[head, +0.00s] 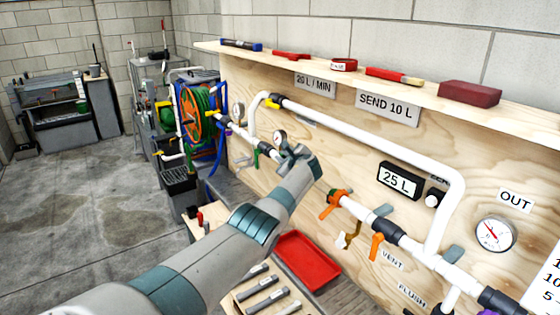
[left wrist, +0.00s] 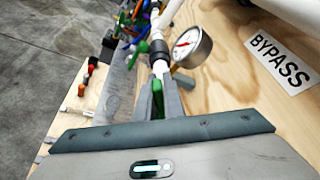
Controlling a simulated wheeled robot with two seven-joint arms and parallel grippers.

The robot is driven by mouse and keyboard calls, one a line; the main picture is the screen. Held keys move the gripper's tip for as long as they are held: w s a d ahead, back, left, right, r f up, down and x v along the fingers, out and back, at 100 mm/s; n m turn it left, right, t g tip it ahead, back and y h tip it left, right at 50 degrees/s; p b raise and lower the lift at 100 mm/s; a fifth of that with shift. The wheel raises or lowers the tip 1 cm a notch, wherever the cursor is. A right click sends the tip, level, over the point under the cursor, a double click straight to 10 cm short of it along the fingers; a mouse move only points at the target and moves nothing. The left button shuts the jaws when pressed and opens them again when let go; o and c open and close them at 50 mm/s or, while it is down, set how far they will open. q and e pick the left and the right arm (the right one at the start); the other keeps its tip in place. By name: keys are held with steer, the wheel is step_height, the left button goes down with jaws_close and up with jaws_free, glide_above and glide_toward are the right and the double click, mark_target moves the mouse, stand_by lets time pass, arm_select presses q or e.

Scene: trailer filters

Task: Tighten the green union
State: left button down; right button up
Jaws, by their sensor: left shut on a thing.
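My left arm reaches in from the bottom of the head view to the pipe run on the plywood panel. My left gripper (head: 291,158) is at the pipe just below a small gauge, and its own wrist hides most of the grip there. In the left wrist view, my left gripper (left wrist: 164,100) is shut with its grey fingers around a green part (left wrist: 157,90), which looks like the green union. The white pipe (left wrist: 159,66) with a black fitting runs into it. The union's far side and threads are hidden. My right gripper is not in view.
A gauge (left wrist: 192,46) sits close beside the fingers. A white bypass pipe (head: 370,141) runs above, with an orange union (head: 335,199) and valves to the right. A red tray (head: 305,262) lies below the arm.

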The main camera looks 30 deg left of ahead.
arm_select(q)
steer(key=shift+w+d+m+g+b, duration=0.15)
steer(key=shift+w+m+g+b, duration=0.15)
steer(key=shift+m+g+b, duration=0.3)
steer(key=shift+r, duration=0.1)
stand_by(0.3)
steer(key=c, duration=1.9)
jaws_free()
steer(key=shift+w, duration=0.15)
steer(key=shift+o, duration=0.2)
steer(key=shift+d+r, duration=0.1)
steer(key=shift+r, duration=0.1)
